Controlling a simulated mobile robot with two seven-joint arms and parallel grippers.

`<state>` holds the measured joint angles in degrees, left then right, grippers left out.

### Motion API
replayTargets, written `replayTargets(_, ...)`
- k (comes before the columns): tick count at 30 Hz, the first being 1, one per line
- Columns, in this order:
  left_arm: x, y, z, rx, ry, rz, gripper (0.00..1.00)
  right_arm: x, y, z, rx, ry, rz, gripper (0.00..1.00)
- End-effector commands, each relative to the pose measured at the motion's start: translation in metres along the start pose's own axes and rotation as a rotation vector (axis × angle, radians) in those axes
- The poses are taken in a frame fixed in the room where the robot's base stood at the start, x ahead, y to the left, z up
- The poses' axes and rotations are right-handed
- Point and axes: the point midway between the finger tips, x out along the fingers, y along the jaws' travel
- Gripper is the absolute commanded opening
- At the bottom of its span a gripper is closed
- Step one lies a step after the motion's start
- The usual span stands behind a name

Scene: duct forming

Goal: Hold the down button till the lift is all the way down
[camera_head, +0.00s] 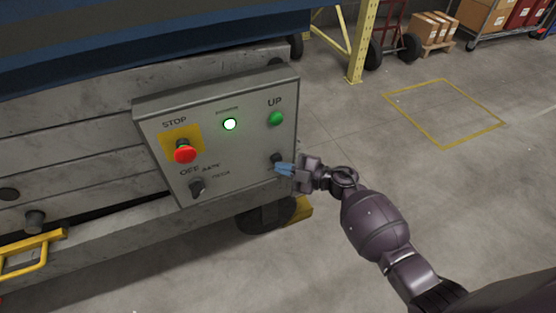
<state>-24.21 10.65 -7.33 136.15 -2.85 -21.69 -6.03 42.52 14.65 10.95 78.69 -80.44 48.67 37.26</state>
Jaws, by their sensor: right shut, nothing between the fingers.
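The control box (218,142) is mounted on the side of the lift (80,125). A dark button (277,157) sits below the green UP button (275,118); its label is hidden or unreadable, and it is in the place of the down button. My right gripper (284,169) is shut and empty, its blue fingertips at the lower edge of the dark button. I cannot tell whether they touch or press it. The lift's blue top (150,38) shows at the upper left. My left gripper is out of view.
A yellow rail (30,252) is at lower left. A yellow rack post (361,45) stands behind. The floor at right is clear, with a yellow marked square (414,119).

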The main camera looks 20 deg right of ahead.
Motion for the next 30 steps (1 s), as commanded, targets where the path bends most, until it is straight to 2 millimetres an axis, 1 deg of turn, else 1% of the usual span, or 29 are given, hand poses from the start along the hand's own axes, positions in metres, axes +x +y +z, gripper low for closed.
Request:
replayTargets(1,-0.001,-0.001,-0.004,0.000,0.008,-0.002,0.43,-0.002,0.001,-0.003,-0.002,0.001,0.002,0.00)
replayTargets(5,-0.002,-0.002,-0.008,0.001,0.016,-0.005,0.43,-0.006,-0.002,-0.006,-0.001,0.001,0.002,0.00)
replayTargets(17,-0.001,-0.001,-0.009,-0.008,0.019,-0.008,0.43,-0.008,-0.006,-0.006,0.001,0.000,-0.001,0.00)
replayTargets(23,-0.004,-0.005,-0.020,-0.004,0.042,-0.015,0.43,-0.017,-0.010,-0.015,-0.002,0.002,0.001,0.00)
replayTargets(30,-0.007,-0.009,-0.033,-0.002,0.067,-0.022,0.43,-0.031,-0.020,-0.025,-0.002,0.002,0.001,0.00)
